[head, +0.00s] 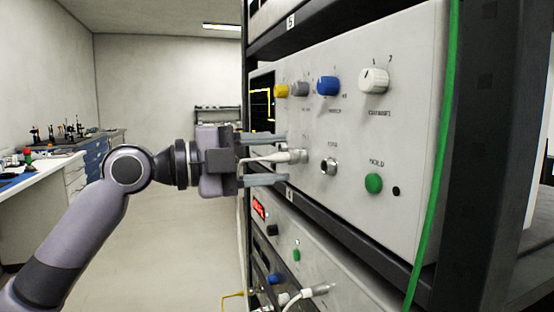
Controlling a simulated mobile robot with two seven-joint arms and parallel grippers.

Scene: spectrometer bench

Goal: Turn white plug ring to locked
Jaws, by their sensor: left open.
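The white plug (293,156) sits at a socket on the grey front panel (420,120), with its white cable running back to the left. My left gripper (276,161) is open in front of the panel. One finger is above the plug and the other below it, with gaps to both. The plug ring is too small for me to tell its turn position. My right gripper is not in view.
A bare metal socket (329,166) is just right of the plug. Yellow, grey, blue and white knobs sit above, and a green button (373,183) is at right. A green cable (436,150) hangs down the rack's right side. A lower unit holds another white plug (318,291).

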